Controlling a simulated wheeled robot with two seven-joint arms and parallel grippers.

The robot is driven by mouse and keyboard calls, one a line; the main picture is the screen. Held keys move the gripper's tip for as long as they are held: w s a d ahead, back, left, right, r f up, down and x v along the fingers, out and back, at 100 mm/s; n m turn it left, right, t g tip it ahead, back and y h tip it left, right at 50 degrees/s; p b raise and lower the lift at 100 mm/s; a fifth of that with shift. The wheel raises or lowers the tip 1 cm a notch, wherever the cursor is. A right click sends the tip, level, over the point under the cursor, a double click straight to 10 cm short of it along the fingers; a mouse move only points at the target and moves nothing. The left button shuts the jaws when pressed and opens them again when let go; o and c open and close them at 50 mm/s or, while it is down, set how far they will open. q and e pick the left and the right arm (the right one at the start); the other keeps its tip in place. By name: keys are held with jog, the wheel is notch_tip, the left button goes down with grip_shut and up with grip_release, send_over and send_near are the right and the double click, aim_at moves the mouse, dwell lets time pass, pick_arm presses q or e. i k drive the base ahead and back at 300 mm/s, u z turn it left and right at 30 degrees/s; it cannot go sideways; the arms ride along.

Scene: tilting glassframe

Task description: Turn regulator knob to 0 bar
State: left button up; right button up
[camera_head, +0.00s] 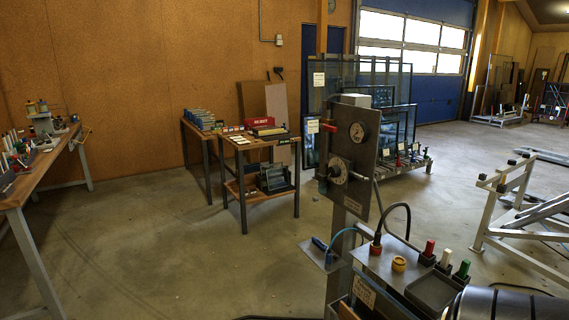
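A grey upright metal panel (366,171) stands on a post right of the middle of the head view. A round dial with a pale face and a dark centre, which looks like the regulator knob (337,170), is on the panel's lower part. A small round gauge (357,132) sits above it. The scale marks and the gauge needle are too small to read, so I cannot tell the pressure setting. Neither of my grippers is in view, and nothing is touching the knob.
Below the panel, a grey control box (393,258) carries red, white, green and yellow knobs and a black hose. A dark ribbed rounded shape fills the bottom right corner. A workbench (30,185) stands left, small tables (262,142) behind. Floor between them is clear.

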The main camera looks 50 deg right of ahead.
aim_at(333, 172)
jog(key=z, duration=0.1)
jog(key=i, duration=2)
jog(key=z, duration=0.8)
jog(key=i, duration=1.55)
jog(key=z, duration=2.15)
jog(key=i, duration=1.05)
jog(key=z, duration=0.75)
